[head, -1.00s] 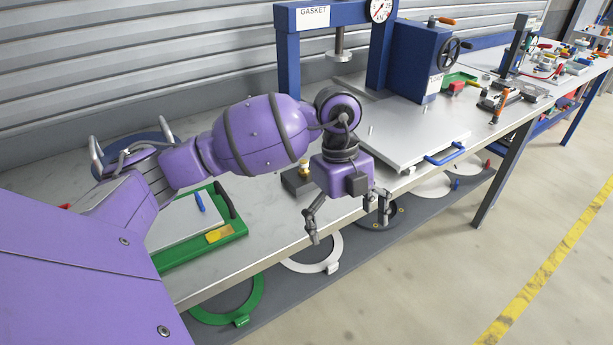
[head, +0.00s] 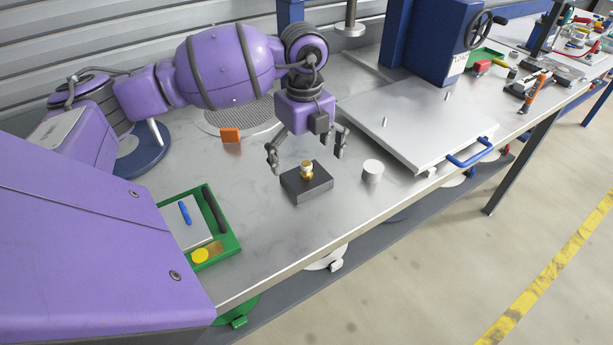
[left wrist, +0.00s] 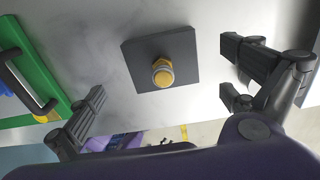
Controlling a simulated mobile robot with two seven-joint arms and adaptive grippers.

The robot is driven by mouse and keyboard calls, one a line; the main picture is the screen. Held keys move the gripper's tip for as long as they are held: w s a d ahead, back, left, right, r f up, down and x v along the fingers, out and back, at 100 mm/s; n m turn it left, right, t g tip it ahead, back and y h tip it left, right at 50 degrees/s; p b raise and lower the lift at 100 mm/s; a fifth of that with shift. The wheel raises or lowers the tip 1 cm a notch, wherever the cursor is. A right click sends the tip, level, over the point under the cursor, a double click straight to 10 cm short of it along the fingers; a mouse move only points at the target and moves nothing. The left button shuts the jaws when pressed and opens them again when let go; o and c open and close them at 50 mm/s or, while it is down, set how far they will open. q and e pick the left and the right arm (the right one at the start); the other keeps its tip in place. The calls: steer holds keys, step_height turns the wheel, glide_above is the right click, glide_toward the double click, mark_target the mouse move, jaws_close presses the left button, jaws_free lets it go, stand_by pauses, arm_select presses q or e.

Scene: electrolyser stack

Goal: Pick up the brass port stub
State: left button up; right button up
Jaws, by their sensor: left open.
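The brass port stub (head: 307,170) stands upright on a dark square block (head: 318,188) on the metal bench. In the left wrist view the stub (left wrist: 162,72) shows end-on near the middle of the block (left wrist: 188,58), between my fingers and farther off. My left gripper (head: 307,157) is open and empty, above and slightly behind the stub in the head view; it also shows in the left wrist view (left wrist: 165,85). The fingers do not appear to touch the stub. My right gripper is not in view.
A green tray (head: 232,242) with a blue pen lies left of the block. A white cylinder (head: 372,171) stands close on its right. A flat plate (head: 420,118) with a blue handle lies farther right. An orange piece (head: 230,135) stands behind.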

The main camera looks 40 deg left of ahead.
mark_target(307, 173)
arm_select(q)
steer(key=f, duration=0.5)
steer(key=shift+d+f+p, duration=0.2)
steer(key=shift+p, duration=0.1)
steer(key=shift+c, duration=0.4)
steer(key=c, duration=2)
steer(key=shift+w+r, duration=0.2)
steer(key=shift+c, duration=0.5)
steer(key=shift+r, duration=0.1)
